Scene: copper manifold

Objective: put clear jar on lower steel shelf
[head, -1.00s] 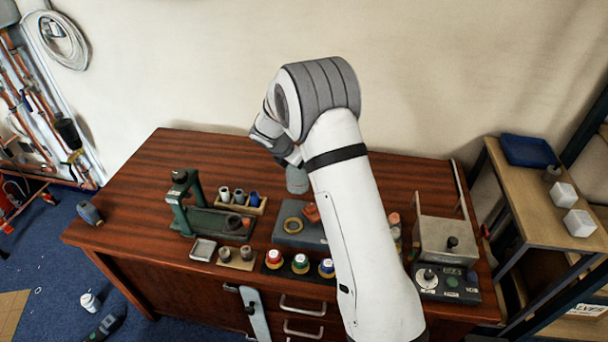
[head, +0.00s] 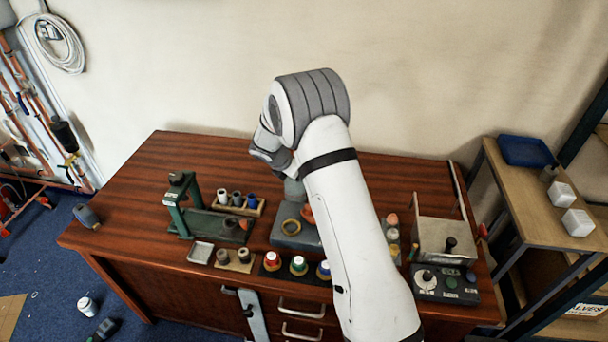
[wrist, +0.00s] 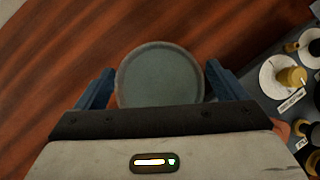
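The jar (wrist: 160,78) shows from above in the wrist view as a round, grey-green disc. It sits between the two blue fingers of my gripper (wrist: 160,85), and their inner faces lie against its sides with no clear gap. In the head view the jar (head: 294,192) is a small grey-green cylinder below my wrist, partly hidden by my arm, above the brown bench. My fingers are mostly hidden there. I cannot tell the height of the jar's base above the wood. A shelf unit (head: 527,207) stands at the right; its lower part is only partly in view.
The wooden bench (head: 140,200) holds a green press (head: 180,205), a grey block with a ring (head: 290,230), several coloured-cap pots (head: 298,264) and a metal box (head: 445,240). The bench's left part is mostly clear.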

